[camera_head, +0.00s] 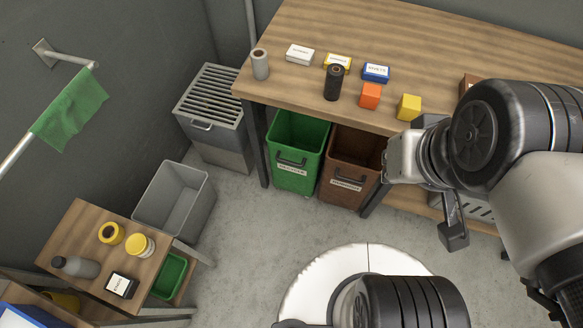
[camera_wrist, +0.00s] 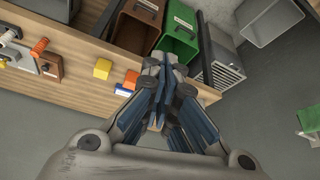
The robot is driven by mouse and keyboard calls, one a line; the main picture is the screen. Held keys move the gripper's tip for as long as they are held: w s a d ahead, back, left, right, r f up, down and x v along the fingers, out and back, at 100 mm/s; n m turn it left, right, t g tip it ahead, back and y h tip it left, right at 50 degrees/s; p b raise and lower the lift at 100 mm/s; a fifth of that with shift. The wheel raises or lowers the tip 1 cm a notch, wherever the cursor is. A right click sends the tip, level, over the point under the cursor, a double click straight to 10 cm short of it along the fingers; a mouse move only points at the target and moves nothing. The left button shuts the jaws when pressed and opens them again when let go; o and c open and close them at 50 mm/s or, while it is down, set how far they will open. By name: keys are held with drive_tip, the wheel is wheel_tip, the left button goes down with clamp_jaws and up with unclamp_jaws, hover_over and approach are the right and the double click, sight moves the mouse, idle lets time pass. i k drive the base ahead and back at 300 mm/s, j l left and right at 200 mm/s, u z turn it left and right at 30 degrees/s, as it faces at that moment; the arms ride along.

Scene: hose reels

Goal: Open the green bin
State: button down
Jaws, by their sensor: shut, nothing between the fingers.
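The green bin (camera_head: 290,183) stands upright under the front left part of the workbench, with a dark handle and a white label on its front. Its top is open to view and its inside shows. The green bin also shows at the top of the wrist view (camera_wrist: 190,12). My gripper (camera_wrist: 163,68) is shut and empty in the wrist view. It appears below the green bin in that picture, and I see no contact with it. In the head view the fingers cannot be made out clearly beside my arm at the right.
A brown bin (camera_head: 345,185) stands directly right of the green bin. A table leg (camera_head: 255,145) and a slatted grey box (camera_head: 210,110) are to its left. The workbench (camera_head: 430,40) above carries small boxes and blocks. The floor in front of the bins is clear.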

sight(298, 143)
drive_tip(key=k+j, duration=0.1)
drive_tip(key=j, duration=1.7)
drive_tip(key=i+l, duration=0.2)
drive_tip(key=i, duration=0.3)
